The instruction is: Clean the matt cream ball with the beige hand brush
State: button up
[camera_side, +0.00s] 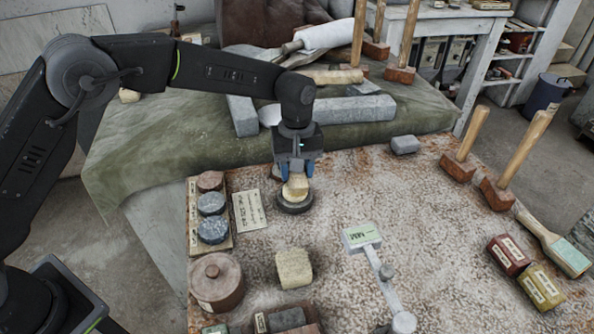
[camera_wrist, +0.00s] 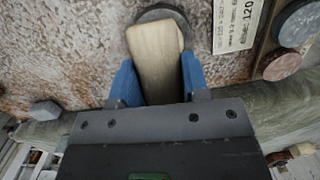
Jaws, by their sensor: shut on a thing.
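My gripper (camera_side: 296,174) points down at the back middle of the table. Its blue fingers are shut on a beige, block-like piece, which I take to be the beige hand brush (camera_wrist: 157,65); it also shows below the fingers in the side view (camera_side: 297,181). The brush is over a dark round stand (camera_side: 294,208), whose edge also shows in the wrist view (camera_wrist: 158,12). I cannot tell whether brush and ball touch.
A rack with round discs (camera_side: 211,204) and a printed card (camera_side: 249,211) lie left of the stand. Mallets (camera_side: 464,150) stand at right.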

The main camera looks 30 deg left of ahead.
aim_at(299, 182)
jog(key=shift+w+a+r, duration=0.1)
jog(key=shift+w+a, duration=0.2)
jog(key=shift+s+d+f, duration=0.35)
jog(key=shift+s+d, duration=0.35)
jog(key=shift+s, duration=0.1)
jog(key=shift+s+d+f, duration=0.35)
jog(key=shift+s+d, duration=0.3)
jog(key=shift+s, duration=0.15)
dwell(1.3)
jog(key=shift+w+a+r, duration=0.3)
jog(key=shift+w+r, duration=0.05)
jog(key=shift+r, duration=0.2)
jog(key=shift+w+a+r, duration=0.25)
jog(key=shift+w+r, duration=0.05)
jog(key=shift+r, duration=0.2)
jog(key=shift+s+d+r, duration=0.15)
jog(key=shift+r, duration=0.45)
jog(key=shift+s+d+r, duration=0.1)
jog(key=shift+d+r, duration=0.05)
jog(key=shift+r, duration=0.45)
